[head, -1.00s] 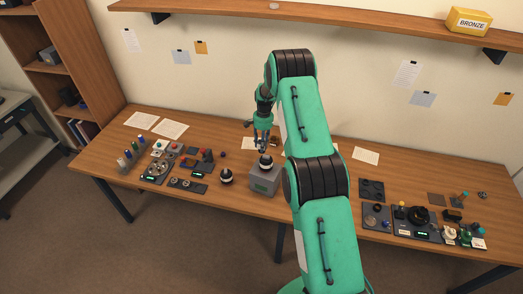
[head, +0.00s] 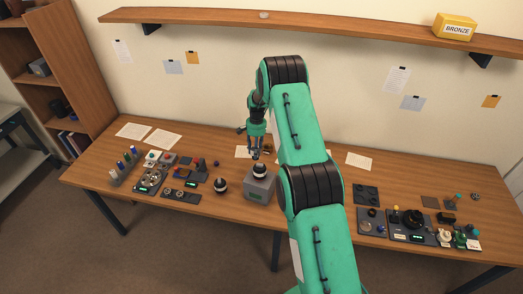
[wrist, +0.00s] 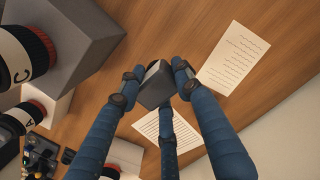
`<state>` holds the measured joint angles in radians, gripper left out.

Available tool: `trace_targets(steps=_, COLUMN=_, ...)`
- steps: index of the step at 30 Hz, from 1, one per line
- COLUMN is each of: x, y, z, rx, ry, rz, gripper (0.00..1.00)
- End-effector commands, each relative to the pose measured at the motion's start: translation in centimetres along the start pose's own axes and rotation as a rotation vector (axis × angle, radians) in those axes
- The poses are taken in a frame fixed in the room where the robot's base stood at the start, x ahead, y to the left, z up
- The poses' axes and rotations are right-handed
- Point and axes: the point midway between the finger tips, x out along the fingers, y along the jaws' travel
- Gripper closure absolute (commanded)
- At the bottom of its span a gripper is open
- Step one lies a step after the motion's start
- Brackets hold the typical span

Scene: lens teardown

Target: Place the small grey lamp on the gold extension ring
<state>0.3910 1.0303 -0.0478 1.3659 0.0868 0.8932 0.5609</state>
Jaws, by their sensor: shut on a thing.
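My gripper (wrist: 155,80) has its blue fingers closed around a small dark grey boxy thing (wrist: 154,88), which looks like the small grey lamp. It is held above the wooden table. In the head view my gripper (head: 254,156) points down just behind a grey box (head: 259,188) that carries a black-and-white lens; the held lamp is too small to make out there. I cannot clearly pick out the gold extension ring in either view; my arm hides part of the table behind the box.
A second black-and-white lens (head: 221,186) stands left of the grey box. Trays and small parts crowd the table's left, and more lie at the right, with a lens mount tray (head: 367,194). Paper sheets (wrist: 233,58) lie flat near my gripper. A shelf runs along the wall.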

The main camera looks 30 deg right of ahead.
Motion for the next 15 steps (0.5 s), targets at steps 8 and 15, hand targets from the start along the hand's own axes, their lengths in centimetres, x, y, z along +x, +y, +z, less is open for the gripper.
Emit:
trace_targets(steps=8, x=0.2, y=1.3, z=-0.7, rx=0.197, ry=0.013, rz=-0.015, gripper=0.99)
trace_targets(steps=15, x=0.4, y=3.1, z=-1.5, rx=0.507, ry=0.026, rz=-0.04, gripper=0.99)
